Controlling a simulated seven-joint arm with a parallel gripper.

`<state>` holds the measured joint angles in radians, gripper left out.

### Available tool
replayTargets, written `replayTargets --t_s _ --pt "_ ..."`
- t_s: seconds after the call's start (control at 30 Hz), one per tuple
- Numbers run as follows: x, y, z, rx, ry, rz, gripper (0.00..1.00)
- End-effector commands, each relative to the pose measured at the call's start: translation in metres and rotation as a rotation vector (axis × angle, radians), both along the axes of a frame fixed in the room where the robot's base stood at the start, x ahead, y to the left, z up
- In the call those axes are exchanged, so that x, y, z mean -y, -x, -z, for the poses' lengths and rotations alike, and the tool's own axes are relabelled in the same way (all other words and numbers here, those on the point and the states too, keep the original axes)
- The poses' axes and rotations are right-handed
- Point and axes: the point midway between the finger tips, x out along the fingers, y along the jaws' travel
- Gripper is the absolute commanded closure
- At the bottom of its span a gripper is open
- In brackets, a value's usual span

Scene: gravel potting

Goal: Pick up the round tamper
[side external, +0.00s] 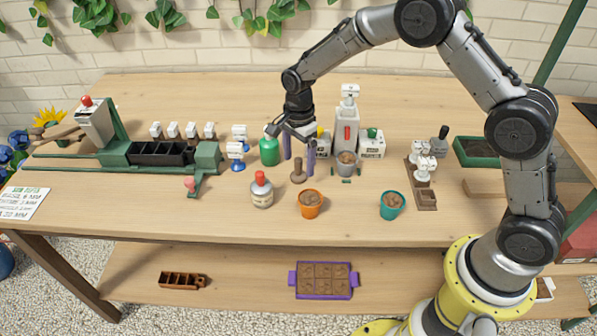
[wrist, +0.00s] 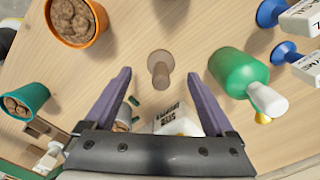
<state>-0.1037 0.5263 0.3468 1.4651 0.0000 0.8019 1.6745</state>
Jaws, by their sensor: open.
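The round tamper (side external: 298,172) is a small brown wooden piece with a round base and an upright handle. It stands on the table near the middle. In the wrist view the tamper (wrist: 160,68) shows from above, ahead of the fingertips and between their lines. My gripper (side external: 299,160) is open and empty above the table by the tamper. Its two purple fingers also show in the wrist view (wrist: 160,85), spread wide on either side. I see no contact between the fingers and the tamper.
A green bottle (side external: 270,150) stands just left of my gripper. An orange pot (side external: 311,211) and a white bottle with a red cap (side external: 262,194) stand in front. A grey pot (side external: 347,169) under a dispenser (side external: 347,127) is on the right. A teal pot (side external: 391,212) stands farther right.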

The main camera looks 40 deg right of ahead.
Motion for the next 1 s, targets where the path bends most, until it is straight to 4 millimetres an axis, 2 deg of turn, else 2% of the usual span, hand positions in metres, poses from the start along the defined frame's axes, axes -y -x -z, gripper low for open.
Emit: replayTargets --t_s 0.1,0.23,0.57,1.0 --pt "0.001 0.0 0.02 -0.006 0.001 0.0 0.11" --pt "0.001 -0.001 0.035 -0.004 0.0 0.0 0.11" --pt "0.0 -0.001 0.041 -0.002 0.0 0.0 0.11" --pt "0.0 -0.001 0.041 -0.001 0.0 0.0 0.9"
